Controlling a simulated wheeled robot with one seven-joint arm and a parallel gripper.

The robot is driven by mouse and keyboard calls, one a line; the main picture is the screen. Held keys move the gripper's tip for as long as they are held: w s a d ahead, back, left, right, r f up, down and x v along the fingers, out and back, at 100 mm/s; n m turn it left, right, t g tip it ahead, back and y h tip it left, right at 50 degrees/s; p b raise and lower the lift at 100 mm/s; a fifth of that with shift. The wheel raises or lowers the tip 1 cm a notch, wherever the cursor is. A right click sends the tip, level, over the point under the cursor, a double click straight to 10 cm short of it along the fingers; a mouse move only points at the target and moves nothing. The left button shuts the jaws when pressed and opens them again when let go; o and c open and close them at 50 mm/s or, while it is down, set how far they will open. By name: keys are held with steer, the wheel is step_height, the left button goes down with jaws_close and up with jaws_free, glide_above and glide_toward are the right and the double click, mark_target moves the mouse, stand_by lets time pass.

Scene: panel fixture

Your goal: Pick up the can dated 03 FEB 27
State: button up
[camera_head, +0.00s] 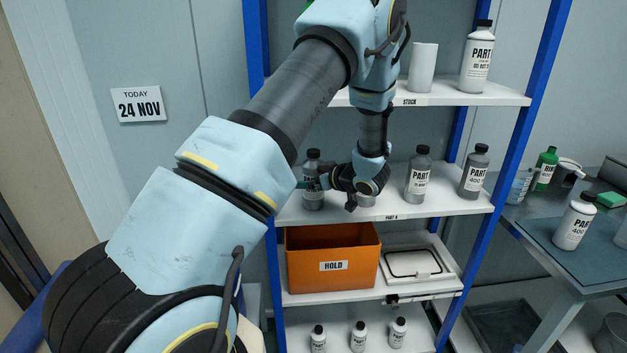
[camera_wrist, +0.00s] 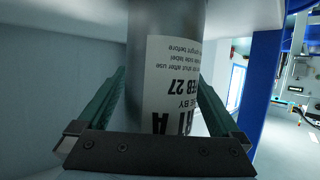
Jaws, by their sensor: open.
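A grey can (camera_wrist: 165,30) with a white label fills the middle of the wrist view. Its label is upside down in that view and reads "FEB 27" under a partly cut "BY" line; the day number is not visible. My gripper (camera_wrist: 161,85) is open, with one green-lined finger on each side of the can. I cannot tell whether either finger touches it. In the head view my gripper (camera_head: 352,187) is at the middle shelf (camera_head: 400,208), marked PART A, and hides most of the can.
A dark-capped grey bottle (camera_head: 313,185) stands left of my gripper; two more, a nearer one (camera_head: 418,176) and a farther one (camera_head: 474,172), stand right. An orange HOLD bin (camera_head: 333,258) sits below. The STOCK shelf (camera_head: 440,93) is above, and a blue post (camera_head: 519,110) is at right.

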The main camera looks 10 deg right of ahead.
steer(key=shift+c, duration=0.4)
jaws_close()
stand_by(0.4)
